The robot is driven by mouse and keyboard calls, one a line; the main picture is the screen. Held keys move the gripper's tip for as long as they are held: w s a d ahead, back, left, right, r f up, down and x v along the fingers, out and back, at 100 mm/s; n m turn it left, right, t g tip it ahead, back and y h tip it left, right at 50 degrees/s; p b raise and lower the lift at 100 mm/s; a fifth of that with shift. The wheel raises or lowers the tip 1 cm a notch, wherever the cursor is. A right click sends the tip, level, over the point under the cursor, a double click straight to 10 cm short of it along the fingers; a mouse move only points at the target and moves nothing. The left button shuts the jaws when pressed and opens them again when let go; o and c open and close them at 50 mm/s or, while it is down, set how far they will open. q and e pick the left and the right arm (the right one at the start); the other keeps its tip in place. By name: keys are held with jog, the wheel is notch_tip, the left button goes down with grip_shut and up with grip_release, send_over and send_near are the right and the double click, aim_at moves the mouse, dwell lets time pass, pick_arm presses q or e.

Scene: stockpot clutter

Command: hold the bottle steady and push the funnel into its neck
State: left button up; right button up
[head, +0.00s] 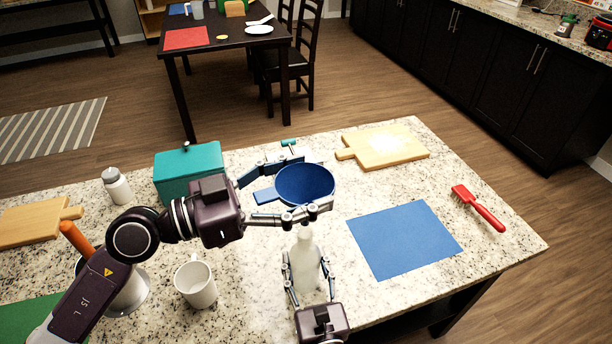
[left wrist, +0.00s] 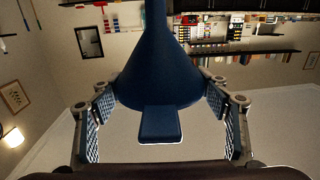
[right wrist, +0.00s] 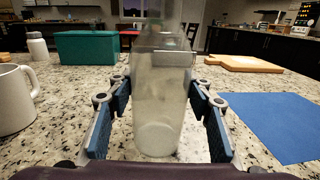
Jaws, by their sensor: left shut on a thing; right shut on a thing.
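The blue funnel (head: 304,184) is in my left gripper (head: 290,190), which is shut on its cone from both sides. In the left wrist view the funnel (left wrist: 158,70) fills the middle, its tab toward the wrist. The clear bottle (head: 305,262) stands upright on the counter below the funnel. My right gripper (head: 306,272) is shut around the bottle's body, and the right wrist view shows the bottle (right wrist: 160,100) between the fingers. The funnel is above the bottle's neck in the head view.
A white mug (head: 196,284) stands left of the bottle. A teal box (head: 189,172) and white shaker bottle (head: 116,186) are behind. A blue mat (head: 404,240), red brush (head: 478,208) and cutting board (head: 388,147) lie to the right.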

pick_arm(q)
jog(key=shift+f, duration=2.9)
jog(key=shift+f, duration=0.5)
jog(key=o, duration=1.1)
jog(key=v, duration=1.2)
jog(key=shift+f, duration=0.1)
